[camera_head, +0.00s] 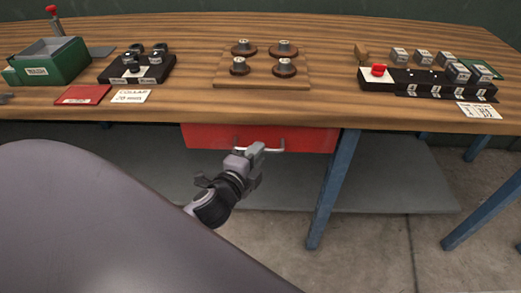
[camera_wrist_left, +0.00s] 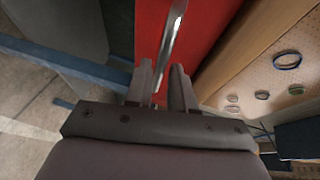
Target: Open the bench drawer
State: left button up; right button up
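The red bench drawer (camera_head: 308,140) sits under the wooden bench top and looks shut. Its pale bar handle (camera_head: 272,149) runs across the front. My left gripper (camera_head: 256,152) is at the handle, in front of the drawer. In the left wrist view, the red drawer front (camera_wrist_left: 205,30) and the metal handle (camera_wrist_left: 172,35) lie just ahead. The two fingers (camera_wrist_left: 162,85) stand apart, with the near end of the handle seen between them. I cannot tell whether either finger touches it. My right gripper is not in view.
The wooden bench top (camera_head: 200,104) carries a green box (camera_head: 48,62), dark holders with metal parts, a board with several round knobs (camera_head: 262,80) and a black rack (camera_head: 428,84). A blue bench leg (camera_head: 333,190) stands right of the drawer. A grey lower shelf (camera_head: 390,180) lies below.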

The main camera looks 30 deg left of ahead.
pick_arm(q)
jog(key=shift+x, duration=1.3)
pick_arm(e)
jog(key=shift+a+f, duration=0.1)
pick_arm(q)
jog(key=shift+f, duration=0.1)
grip_shut()
jog(key=shift+s+d, duration=0.1)
jog(key=shift+s, duration=0.05)
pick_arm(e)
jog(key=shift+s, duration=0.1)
